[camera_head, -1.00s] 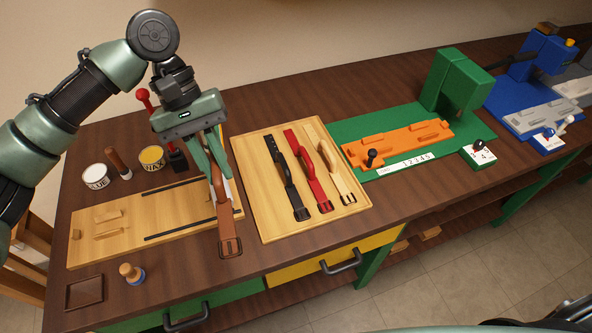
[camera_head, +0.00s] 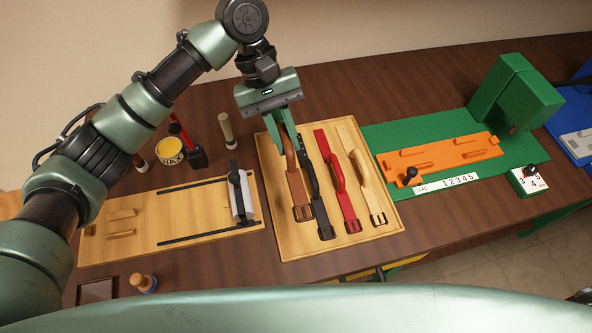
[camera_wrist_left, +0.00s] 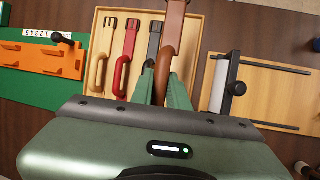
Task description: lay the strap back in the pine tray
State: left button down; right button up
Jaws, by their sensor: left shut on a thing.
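My left gripper (camera_head: 286,140) is shut on the handle of a brown strap (camera_head: 296,186). The strap hangs over the left part of the pine tray (camera_head: 268,165), beside the black strap (camera_head: 312,175). In the left wrist view the brown strap (camera_wrist_left: 174,28) looks nearer the camera than the straps in the tray, so it seems held above the tray floor. Its far end runs out of that view. The fingers (camera_wrist_left: 163,80) close around its looped handle. A red strap (camera_head: 335,175) and a pale strap (camera_head: 362,170) lie farther right in the tray. My right gripper is not in view.
Left of the tray is a wooden board (camera_head: 185,228) with black rails and a white roller (camera_head: 242,198). A wax tin (camera_head: 170,153) and a pale-handled tool (camera_head: 227,130) stand behind. A green base (camera_head: 400,135) with an orange fixture (camera_head: 440,158) is right of the tray.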

pick_arm(q)
notch_tip(320, 180, down, 10)
jog(key=shift+r+p, duration=0.15)
jog(key=shift+p, duration=0.45)
jog(key=shift+f, duration=0.55)
notch_tip(320, 180, down, 4)
jog(key=shift+p, duration=0.3)
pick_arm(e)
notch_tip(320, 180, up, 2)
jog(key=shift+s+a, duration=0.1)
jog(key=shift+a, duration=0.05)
pick_arm(q)
jog(key=c, duration=1.4)
grip_release()
jog(key=shift+f, duration=0.1)
jog(key=shift+o, duration=0.2)
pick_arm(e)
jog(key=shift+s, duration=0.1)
